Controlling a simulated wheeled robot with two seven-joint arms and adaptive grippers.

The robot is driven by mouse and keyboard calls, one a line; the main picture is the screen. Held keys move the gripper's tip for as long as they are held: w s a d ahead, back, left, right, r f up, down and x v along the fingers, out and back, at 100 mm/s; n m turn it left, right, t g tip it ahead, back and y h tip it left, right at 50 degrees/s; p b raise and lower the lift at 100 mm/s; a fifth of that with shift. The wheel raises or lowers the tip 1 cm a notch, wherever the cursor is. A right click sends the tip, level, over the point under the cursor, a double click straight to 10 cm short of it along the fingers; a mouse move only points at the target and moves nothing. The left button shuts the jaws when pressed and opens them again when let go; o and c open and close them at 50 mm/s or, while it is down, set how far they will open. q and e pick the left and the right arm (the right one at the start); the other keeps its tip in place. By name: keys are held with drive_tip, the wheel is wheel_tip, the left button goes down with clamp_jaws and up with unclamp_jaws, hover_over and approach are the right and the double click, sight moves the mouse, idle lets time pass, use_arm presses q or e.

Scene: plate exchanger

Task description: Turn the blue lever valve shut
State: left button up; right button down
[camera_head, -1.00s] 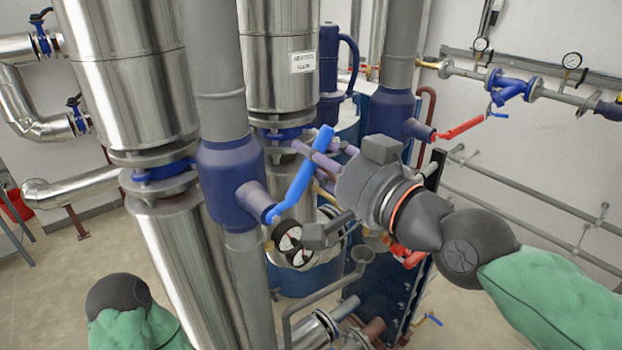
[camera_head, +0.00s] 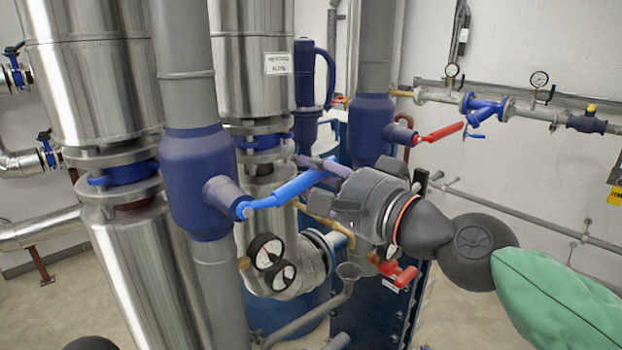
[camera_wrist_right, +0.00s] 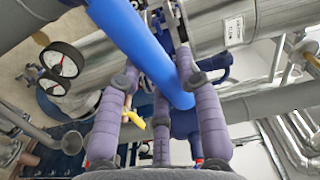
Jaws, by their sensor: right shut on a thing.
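The blue lever (camera_head: 285,190) sits on the stub of a dark blue valve body (camera_head: 200,185) on a grey vertical pipe. It slants gently up to the right from its pivot. My right gripper (camera_head: 318,184) comes in from the right and is shut on the lever's outer part. In the right wrist view the blue lever (camera_wrist_right: 135,45) passes between the purple-padded fingers (camera_wrist_right: 160,85). The contact points are partly hidden. My left gripper is not in view; only a dark rounded part of my left arm shows at the bottom left.
A red lever (camera_head: 442,132) is on a second blue valve (camera_head: 372,128) at the right. Two round gauges (camera_head: 273,264) hang below the blue lever. Steel columns (camera_head: 95,75) stand at the left, and a grey funnel pipe (camera_head: 348,272) rises below the gripper.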

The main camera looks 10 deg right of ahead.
drive_tip(key=shift+w+a+f+m+b, duration=0.1)
drive_tip(key=shift+f+m+b, duration=0.4)
drive_tip(key=shift+f+m, duration=0.75)
drive_tip(key=shift+f, duration=0.15)
drive_tip(key=c, duration=0.8)
unclamp_jaws()
drive_tip(key=shift+r, duration=0.2)
drive_tip(key=v, duration=1.2)
